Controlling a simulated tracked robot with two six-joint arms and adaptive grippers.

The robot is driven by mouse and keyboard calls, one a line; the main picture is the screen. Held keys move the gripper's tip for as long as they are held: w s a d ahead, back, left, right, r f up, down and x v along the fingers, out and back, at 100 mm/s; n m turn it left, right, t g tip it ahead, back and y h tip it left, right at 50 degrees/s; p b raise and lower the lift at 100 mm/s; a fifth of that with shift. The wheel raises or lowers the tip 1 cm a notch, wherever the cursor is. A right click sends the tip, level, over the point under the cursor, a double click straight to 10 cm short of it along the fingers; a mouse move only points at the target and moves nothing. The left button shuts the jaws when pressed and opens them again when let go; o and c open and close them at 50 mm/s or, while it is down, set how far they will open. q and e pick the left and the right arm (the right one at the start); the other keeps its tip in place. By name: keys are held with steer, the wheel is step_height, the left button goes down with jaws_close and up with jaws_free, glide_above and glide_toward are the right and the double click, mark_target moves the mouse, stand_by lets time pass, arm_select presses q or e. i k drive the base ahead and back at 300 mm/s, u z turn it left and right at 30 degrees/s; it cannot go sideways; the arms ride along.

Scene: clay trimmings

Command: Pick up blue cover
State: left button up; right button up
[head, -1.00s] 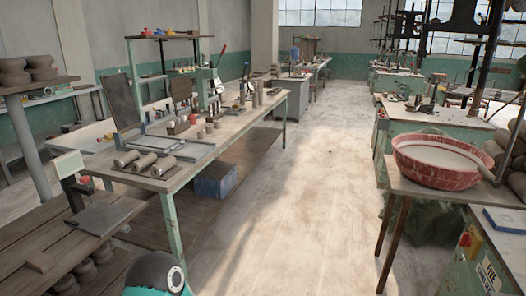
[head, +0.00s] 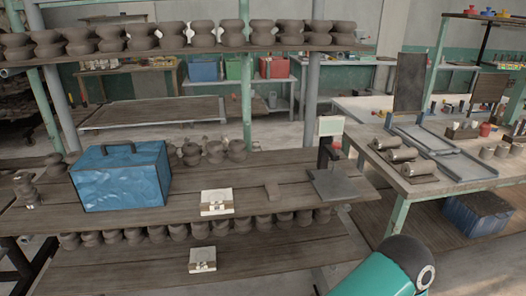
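A blue box-shaped cover (head: 122,180) with a wrinkled surface and a dark handle on top stands upright on the brown wooden shelf (head: 255,205) at the left. Nothing touches its front or top. Whether anything is under it is hidden. Neither of my grippers is in view. Only a teal and black part of my arm shows at the bottom right, well apart from the blue cover.
Clay pieces (head: 215,152) stand behind the cover, and a row of pots fills the upper shelf. A white card block (head: 216,202) and a dark slab (head: 333,186) lie to its right. A worktable (head: 440,185) stands at right, with a blue crate (head: 477,212) beneath.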

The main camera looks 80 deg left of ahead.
mark_target(127, 175)
steer(key=i, duration=0.2)
steer(key=u, duration=2.25)
steer(key=i, duration=0.2)
steer(key=u, duration=1.6)
steer(key=k, duration=0.3)
steer(key=u, duration=0.65)
steer(key=i, duration=1.35)
steer(key=z, duration=0.5)
